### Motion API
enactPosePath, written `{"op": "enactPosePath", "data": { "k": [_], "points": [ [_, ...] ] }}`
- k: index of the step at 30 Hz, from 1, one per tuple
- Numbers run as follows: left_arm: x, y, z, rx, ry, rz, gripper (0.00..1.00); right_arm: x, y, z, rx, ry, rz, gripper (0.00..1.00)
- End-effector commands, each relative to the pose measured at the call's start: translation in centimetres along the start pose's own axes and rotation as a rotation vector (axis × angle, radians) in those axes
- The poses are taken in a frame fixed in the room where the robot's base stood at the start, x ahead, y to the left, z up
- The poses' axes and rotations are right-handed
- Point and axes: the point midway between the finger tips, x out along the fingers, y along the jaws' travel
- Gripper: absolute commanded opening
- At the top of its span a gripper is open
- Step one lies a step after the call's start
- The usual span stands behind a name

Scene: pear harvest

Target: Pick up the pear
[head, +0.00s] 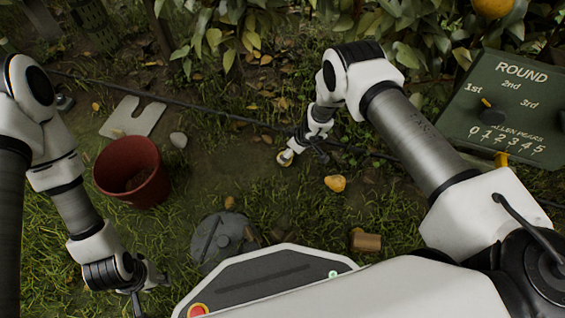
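A yellow-orange pear (335,183) lies on the grass right of the middle in the head view. Another yellow-orange fruit (492,6) hangs in the leaves at the top right, partly cut off. My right gripper (305,157) is low over the ground, up and left of the pear and apart from it. It is small and dark, with a small pale-yellow spot at its left side, and I cannot tell whether it holds anything. My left gripper (150,294) is at the lower left, well away from the pear, with its fingers apart and nothing seen between them.
A red-brown bucket (153,192) stands at the left near a pale notched plate (134,117) and a stone (178,140). A round grey lid (222,240) and a wood piece (366,242) lie nearby. A dark hose crosses the ground. A green scoreboard (470,100) stands right.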

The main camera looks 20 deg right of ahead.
Motion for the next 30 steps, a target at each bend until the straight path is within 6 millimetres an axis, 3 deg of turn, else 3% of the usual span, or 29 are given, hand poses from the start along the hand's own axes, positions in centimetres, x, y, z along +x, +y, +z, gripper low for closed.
{"op": "enactPosePath", "data": {
  "k": [1,7,15,24,30],
  "points": [
    [1.3,0.0,0.0,-0.002,0.001,0.0,0.4,1.3,0.0,0.3,-0.002,0.0,0.0,1.0],
    [3.4,-0.1,-0.1,-0.006,0.004,-0.001,0.4,3.1,0.1,0.3,0.0,-0.001,0.001,1.0],
    [8.3,-0.2,-0.7,-0.008,0.019,-0.003,0.4,7.0,0.1,0.5,-0.002,-0.001,0.0,1.0],
    [8.3,-0.2,-1.0,-0.005,0.026,-0.003,0.4,6.9,0.1,0.2,0.0,-0.002,0.0,1.0],
    [8.3,-0.2,-0.9,-0.006,0.025,-0.003,0.4,6.9,0.1,0.2,0.0,-0.002,0.0,0.33]
  ]
}}
